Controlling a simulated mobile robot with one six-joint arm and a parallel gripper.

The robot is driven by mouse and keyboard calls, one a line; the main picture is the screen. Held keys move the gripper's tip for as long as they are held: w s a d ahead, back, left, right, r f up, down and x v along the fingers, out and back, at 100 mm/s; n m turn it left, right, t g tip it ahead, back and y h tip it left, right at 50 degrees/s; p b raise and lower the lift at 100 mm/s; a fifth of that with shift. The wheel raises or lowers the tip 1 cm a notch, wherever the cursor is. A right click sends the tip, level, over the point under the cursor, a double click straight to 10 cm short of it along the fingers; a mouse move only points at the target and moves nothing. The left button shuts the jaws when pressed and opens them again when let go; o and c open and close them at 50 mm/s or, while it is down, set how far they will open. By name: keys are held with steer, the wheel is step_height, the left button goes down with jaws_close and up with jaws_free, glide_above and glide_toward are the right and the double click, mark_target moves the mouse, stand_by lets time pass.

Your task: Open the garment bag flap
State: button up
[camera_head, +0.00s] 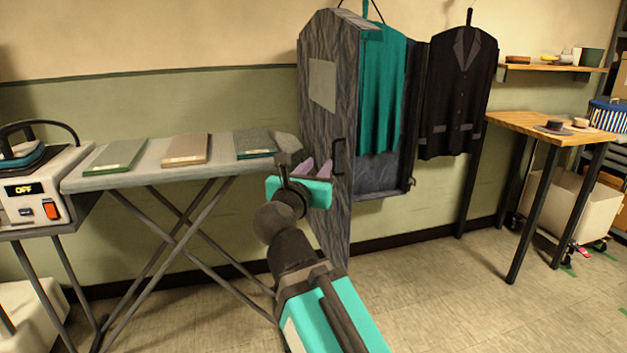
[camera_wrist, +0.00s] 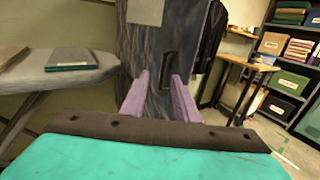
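The garment bag's flap (camera_head: 325,125) is a tall grey, streaked panel with a pale blank label. It stands swung out from the bag, so the dark interior (camera_head: 383,178) and a teal garment (camera_head: 382,90) inside show. A dark upright handle (camera_head: 339,156) is on the flap; it also shows in the wrist view (camera_wrist: 167,70). My gripper (camera_head: 316,168) is in front of the flap, near its handle. In the wrist view its two purple fingers (camera_wrist: 160,95) are apart with nothing held between them, and the handle appears beyond their tips.
An ironing board (camera_head: 222,155) with several folded cloths stands left, beside a steam iron station (camera_head: 42,190) reading OFF. A dark jacket (camera_head: 458,90) hangs right of the bag. A wooden table (camera_head: 535,125) stands further right. The floor at front right is clear.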

steer(key=shift+b+v, duration=1.1)
steer(key=shift+b, duration=0.3)
steer(key=shift+w, duration=0.1)
